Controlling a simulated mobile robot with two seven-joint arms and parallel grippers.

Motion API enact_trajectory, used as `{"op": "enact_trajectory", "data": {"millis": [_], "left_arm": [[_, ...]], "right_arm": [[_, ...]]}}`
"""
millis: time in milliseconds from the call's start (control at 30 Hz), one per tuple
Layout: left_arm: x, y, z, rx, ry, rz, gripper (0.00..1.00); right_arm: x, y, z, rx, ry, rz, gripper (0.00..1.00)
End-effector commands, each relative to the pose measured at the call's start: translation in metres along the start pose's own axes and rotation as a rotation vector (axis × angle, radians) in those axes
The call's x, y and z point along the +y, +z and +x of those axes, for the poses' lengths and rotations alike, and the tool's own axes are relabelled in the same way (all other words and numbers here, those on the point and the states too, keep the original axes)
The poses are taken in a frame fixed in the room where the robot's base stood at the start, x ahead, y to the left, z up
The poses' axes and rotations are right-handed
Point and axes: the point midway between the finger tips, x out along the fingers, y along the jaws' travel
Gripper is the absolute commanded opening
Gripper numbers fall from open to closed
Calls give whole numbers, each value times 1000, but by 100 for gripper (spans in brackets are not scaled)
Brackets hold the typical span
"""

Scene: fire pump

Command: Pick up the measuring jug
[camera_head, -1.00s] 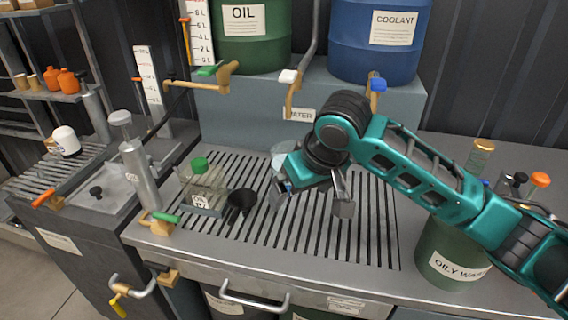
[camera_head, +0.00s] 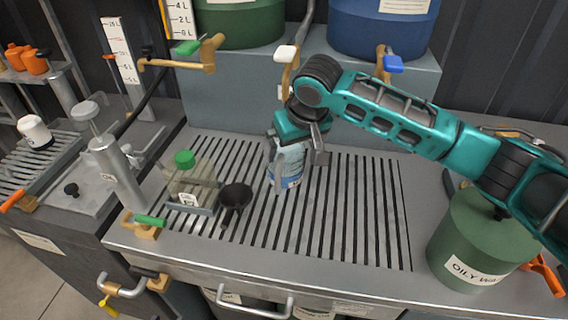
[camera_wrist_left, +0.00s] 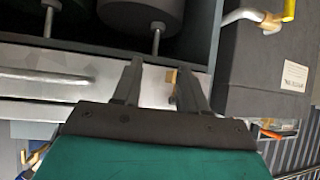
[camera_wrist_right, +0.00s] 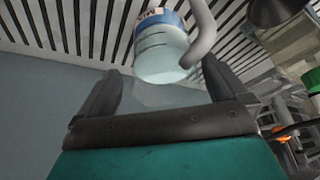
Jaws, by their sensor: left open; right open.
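The measuring jug (camera_head: 289,172) is clear with a blue and white label and stands on the slatted grate, partly hidden behind my right gripper. In the right wrist view the jug (camera_wrist_right: 160,52) lies just ahead of the finger gap, with its pale handle (camera_wrist_right: 205,32) on the right side. My right gripper (camera_wrist_right: 160,78) is open, with nothing held between its fingers. In the head view that gripper (camera_head: 298,157) is at the jug's upper part; I cannot tell whether they touch. My left gripper (camera_wrist_left: 160,70) is open and empty, facing the bench front, outside the head view.
A black funnel (camera_head: 236,197) and a green-capped bottle (camera_head: 190,185) stand left of the jug. A green oily waste container (camera_head: 480,240) is at the right. Oil (camera_head: 238,22) and coolant drums (camera_head: 380,35) with taps stand behind. The grate right of the jug is clear.

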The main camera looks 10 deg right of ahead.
Motion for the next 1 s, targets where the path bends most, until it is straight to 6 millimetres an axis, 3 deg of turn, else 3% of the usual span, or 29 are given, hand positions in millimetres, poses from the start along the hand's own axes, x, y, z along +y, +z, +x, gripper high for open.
{"op": "enact_trajectory", "data": {"millis": [333,633,1000], "left_arm": [[-1,-6,2,12,-1,2,43],[-2,-9,3,17,-2,3,43],[-1,-6,1,11,-2,1,43]], "right_arm": [[-3,-5,45,-1,1,0,100],[-3,-5,50,1,0,-1,100],[-3,-5,50,0,0,0,66]]}}
